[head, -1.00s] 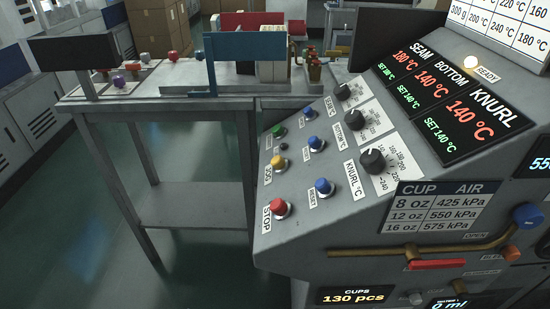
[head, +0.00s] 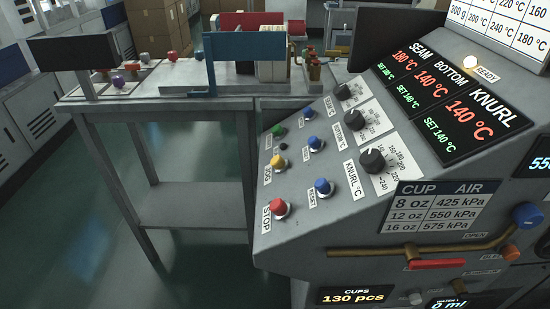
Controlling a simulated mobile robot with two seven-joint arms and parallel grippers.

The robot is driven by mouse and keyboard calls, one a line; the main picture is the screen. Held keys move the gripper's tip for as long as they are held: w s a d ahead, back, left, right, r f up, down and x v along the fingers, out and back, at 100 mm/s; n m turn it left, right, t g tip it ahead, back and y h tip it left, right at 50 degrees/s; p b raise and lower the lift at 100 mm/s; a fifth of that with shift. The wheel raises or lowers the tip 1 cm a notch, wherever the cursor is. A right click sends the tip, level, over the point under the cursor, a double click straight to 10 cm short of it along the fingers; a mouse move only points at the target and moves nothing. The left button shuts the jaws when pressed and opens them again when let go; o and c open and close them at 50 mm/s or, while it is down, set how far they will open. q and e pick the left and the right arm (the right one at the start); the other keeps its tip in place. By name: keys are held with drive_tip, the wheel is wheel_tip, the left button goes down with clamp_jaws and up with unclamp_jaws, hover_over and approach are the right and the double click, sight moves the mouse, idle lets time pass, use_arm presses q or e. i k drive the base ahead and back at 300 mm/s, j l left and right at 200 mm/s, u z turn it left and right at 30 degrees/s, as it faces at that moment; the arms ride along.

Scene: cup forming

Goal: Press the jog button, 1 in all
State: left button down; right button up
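The yellow button (head: 279,161) sits on the left part of the sloped grey control panel (head: 300,228). The label beside it appears to read JOG (head: 268,173). A green button (head: 278,130) is above it and a red STOP button (head: 278,207) is below it. Blue buttons (head: 315,143) stand to its right, the lowest one (head: 323,187) near the RESET label. Neither of my grippers is in view, and nothing touches the yellow button.
Black dials (head: 373,160) and a lit temperature display (head: 440,103) are on the panel, with a glowing READY lamp (head: 471,62). A red-handled valve (head: 436,264) is below. A grey bench (head: 190,205) with racks stands behind at left. The space before the buttons looks clear.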

sight(277, 163)
drive_tip(key=z, duration=1.2)
drive_tip(key=k+j, duration=0.1)
drive_tip(key=j, duration=1.3)
drive_tip(key=k+j, duration=0.15)
drive_tip(key=j, duration=0.55)
